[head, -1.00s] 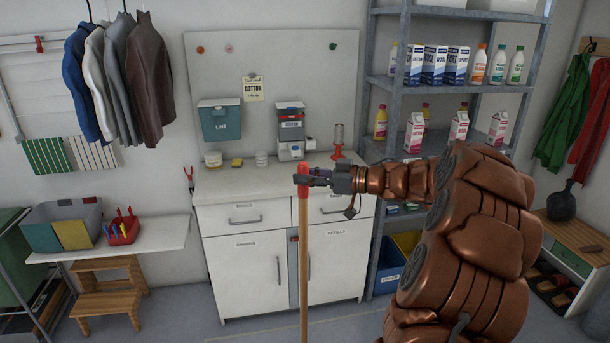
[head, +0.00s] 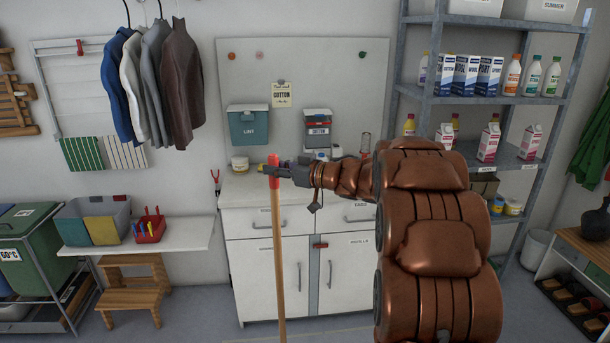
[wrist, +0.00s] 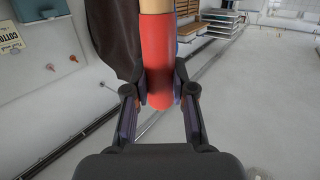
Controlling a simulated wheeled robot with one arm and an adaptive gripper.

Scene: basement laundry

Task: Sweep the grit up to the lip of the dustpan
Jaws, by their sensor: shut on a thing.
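My gripper (head: 277,171) is shut on the red grip of a broom handle (head: 279,255), a long wooden pole that hangs upright and runs out of the bottom of the head view. In the wrist view the gripper's fingers (wrist: 159,92) press on both sides of the red grip (wrist: 157,50). The pole's lower end is out of view. No grit and no dustpan show in these frames.
A white cabinet (head: 252,270) with a counter stands behind the pole. A shelf unit (head: 480,102) with bottles and boxes is at the right. A bench shelf (head: 180,238) and wooden step stool (head: 133,295) are at the left. Little floor shows.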

